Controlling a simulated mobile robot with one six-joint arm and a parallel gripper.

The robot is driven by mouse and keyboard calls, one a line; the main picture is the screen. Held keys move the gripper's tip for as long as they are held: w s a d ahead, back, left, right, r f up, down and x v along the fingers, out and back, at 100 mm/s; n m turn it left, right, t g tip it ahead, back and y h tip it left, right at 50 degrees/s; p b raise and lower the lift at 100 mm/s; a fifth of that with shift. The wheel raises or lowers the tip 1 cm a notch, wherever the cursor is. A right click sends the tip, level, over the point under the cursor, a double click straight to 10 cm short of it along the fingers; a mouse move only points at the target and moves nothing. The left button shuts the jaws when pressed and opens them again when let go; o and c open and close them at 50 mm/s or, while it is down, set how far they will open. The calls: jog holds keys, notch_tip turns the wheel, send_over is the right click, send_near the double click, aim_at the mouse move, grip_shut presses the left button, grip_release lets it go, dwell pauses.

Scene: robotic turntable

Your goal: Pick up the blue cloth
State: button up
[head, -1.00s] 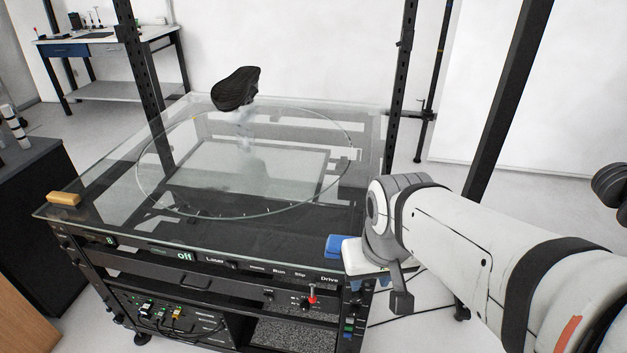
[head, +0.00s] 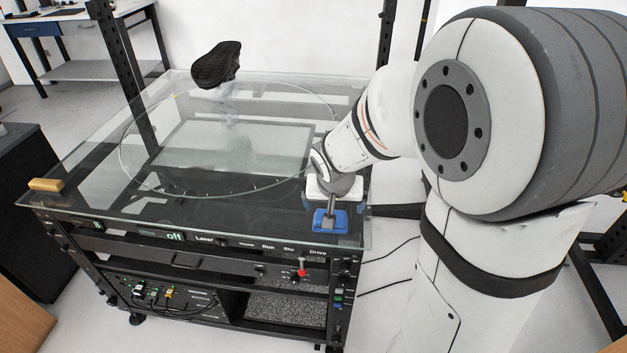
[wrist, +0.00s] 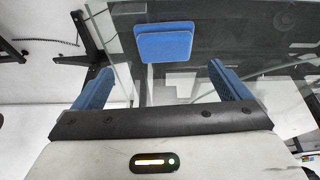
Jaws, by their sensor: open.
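The blue cloth (wrist: 165,42) looks like a flat folded pad at the top centre of the wrist view, apart from my gripper. My gripper (wrist: 160,72) is open and empty, with one blue finger on each side of the picture; the cloth lies ahead of the gap between them. In the head view, a blue patch that looks like the cloth (head: 319,223) shows at the table's front right corner, partly hidden by a grey part of my wrist. My white gripper body is just behind and above it there.
The glass-topped turntable table (head: 90,185) fills the middle. A black bicycle saddle (head: 216,65) stands on it at the back. A tan block (head: 46,185) lies at the front left corner. Dark upright posts (head: 118,70) rise behind. The front edge carries controls, including a red-tipped lever (head: 301,268).

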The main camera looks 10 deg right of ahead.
jog(key=shift+o, duration=0.2)
jog(key=shift+w+a+f, duration=0.25)
jog(key=shift+w+f, duration=0.5)
jog(key=b+x, duration=0.1)
jog(key=x, duration=0.6)
jog(key=shift+f, duration=0.2)
jog(key=shift+c, duration=0.3)
jog(key=c, duration=0.8)
jog(key=shift+c, duration=0.2)
jog(key=shift+r, duration=0.1)
